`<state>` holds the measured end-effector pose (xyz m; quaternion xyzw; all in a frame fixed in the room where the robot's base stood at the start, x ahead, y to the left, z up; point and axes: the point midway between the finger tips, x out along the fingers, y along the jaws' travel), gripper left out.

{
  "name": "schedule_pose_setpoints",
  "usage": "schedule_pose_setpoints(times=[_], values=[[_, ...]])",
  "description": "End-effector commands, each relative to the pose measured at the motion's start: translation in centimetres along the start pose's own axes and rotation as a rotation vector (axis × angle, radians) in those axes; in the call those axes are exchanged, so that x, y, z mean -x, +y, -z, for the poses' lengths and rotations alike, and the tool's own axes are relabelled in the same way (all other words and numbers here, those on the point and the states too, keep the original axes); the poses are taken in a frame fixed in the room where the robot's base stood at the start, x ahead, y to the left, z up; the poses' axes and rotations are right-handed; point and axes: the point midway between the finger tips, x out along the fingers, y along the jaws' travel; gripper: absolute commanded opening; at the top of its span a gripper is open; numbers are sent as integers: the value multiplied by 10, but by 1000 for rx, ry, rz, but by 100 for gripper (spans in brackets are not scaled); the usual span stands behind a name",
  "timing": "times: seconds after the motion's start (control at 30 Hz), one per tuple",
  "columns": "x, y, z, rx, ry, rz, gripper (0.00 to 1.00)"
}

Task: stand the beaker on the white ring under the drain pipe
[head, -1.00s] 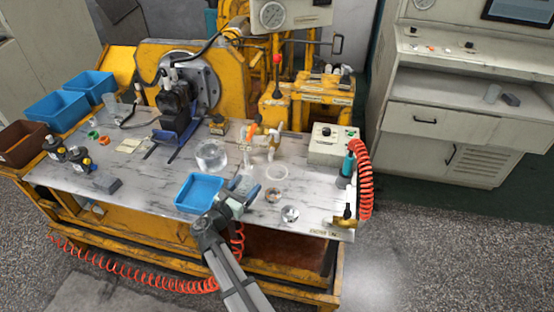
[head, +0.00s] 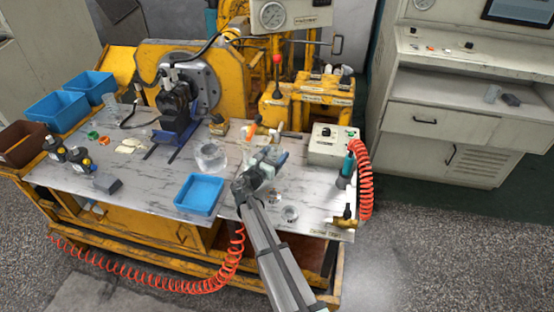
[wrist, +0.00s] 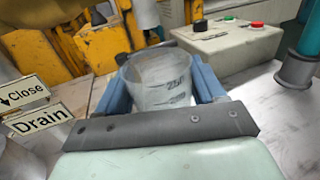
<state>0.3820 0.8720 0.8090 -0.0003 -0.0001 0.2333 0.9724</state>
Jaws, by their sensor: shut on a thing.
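The beaker (wrist: 158,88), clear with dark graduation marks, stands about upright between the two blue fingers of my gripper (wrist: 165,90) in the wrist view. In the head view my gripper (head: 272,156) is shut on it near the drain valve, and the arm hides most of the beaker. A whitish pipe end (wrist: 145,14), probably the drain pipe, shows just beyond the beaker's rim. The white ring is hidden behind my gripper in the head view. I cannot tell whether the beaker touches the table or the ring.
"Close" (wrist: 24,92) and "Drain" (wrist: 40,120) signs stand close on the left in the wrist view. A switch box (head: 330,147) and red coiled hose (head: 365,180) are at the right. A blue tray (head: 199,194) and glass bowl (head: 210,157) lie left.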

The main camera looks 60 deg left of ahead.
Motion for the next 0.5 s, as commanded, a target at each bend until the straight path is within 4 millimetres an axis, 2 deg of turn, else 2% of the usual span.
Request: schedule_pose_setpoints(times=[0.23,0.4,0.5], values=[[-18,1,0,0,-1,1,34],[-16,1,27,1,1,0,34],[-15,0,35,1,0,0,34]])
